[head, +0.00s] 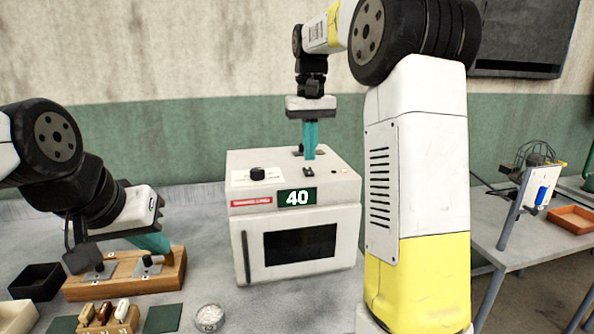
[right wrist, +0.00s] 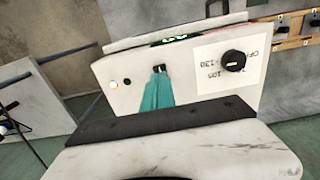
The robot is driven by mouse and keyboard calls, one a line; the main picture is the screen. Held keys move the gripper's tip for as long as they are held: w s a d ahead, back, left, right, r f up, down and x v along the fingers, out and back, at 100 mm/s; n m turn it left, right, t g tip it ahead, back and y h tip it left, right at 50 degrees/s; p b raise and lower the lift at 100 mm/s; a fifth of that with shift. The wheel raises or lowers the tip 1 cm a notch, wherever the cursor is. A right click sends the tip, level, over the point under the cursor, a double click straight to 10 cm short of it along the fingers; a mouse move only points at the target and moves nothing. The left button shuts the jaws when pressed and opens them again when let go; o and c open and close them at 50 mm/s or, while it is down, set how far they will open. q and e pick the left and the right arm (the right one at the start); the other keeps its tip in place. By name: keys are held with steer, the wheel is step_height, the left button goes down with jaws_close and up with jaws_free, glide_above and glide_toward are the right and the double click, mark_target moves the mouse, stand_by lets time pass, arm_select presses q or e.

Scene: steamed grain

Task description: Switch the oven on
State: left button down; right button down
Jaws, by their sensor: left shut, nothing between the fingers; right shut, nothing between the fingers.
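The white oven (head: 250,222) stands on the grey table, its door shut and its green display reading 40. On its top are a black knob (head: 257,174) on a white label, a small black switch (head: 308,171) and a small light (head: 331,171). My right gripper (head: 310,156) points down at the oven top, shut and empty. In the right wrist view its teal fingertips (right wrist: 158,80) are at or right beside the switch (right wrist: 159,69); I cannot tell whether they touch. The light (right wrist: 113,84) looks lit there. My left gripper (head: 163,248) is shut and empty by a wooden block.
The wooden block (head: 170,283) with metal plates and black knobs lies left of the oven. In front are a small wooden rack (head: 122,325), a dark green mat (head: 163,319) and a glass dish (head: 209,317). A black box (head: 35,282) is far left. Another table stands right.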

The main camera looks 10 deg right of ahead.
mark_target(309, 173)
step_height(309, 173, up, 4)
steer(key=shift+f, duration=0.15)
stand_by(0.3)
